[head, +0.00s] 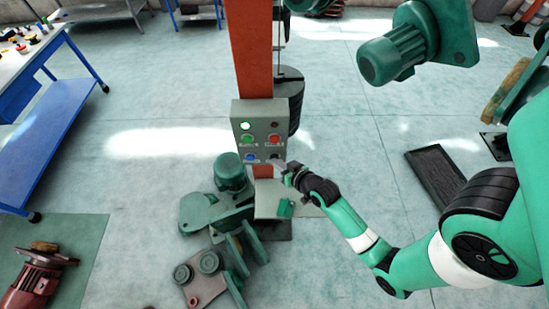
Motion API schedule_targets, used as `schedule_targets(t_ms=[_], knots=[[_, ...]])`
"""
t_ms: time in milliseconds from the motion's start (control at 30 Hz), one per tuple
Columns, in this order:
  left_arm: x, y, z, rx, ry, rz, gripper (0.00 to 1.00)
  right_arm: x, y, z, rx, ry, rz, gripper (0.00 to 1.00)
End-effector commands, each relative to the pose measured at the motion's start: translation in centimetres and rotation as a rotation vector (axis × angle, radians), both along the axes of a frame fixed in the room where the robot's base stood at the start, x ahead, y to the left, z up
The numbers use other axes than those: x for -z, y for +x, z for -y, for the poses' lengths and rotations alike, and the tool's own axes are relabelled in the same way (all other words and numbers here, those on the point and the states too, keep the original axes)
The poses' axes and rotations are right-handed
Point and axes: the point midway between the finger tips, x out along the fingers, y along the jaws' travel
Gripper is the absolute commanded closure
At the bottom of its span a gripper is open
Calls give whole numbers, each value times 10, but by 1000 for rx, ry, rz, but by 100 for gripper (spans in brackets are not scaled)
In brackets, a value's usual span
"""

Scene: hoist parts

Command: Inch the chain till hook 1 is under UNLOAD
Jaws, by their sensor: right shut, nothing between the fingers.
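A grey control box (240,112) is fixed to the orange-red post (252,50) in the head view. It carries a lit pale-green lamp (245,125), a dark red lamp (275,124), a green button (248,139), a red button (274,139) and a blue button (250,158). A dark control at its lower right is partly hidden by my right gripper (283,170). The gripper is shut and empty, at the box's lower right corner; I cannot tell whether it touches. No chain, numbered hook or UNLOAD sign can be made out. My left gripper is not in view.
Green machine parts (232,172) lie around the post's foot. A blue bench (62,75) stands at the left, with a red motor (40,280) below it. A green motor (392,58) hangs at the upper right. A dark tray (436,172) lies on the floor.

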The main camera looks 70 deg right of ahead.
Motion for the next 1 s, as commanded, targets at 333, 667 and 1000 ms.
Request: schedule_targets(t_ms=[333,667,1000], knots=[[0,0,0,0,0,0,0,-1,0,0,0,-1,1,100],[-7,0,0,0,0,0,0,-1,-5,-15,0,1,-1,100],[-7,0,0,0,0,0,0,0,-6,-17,0,-1,0,100]])
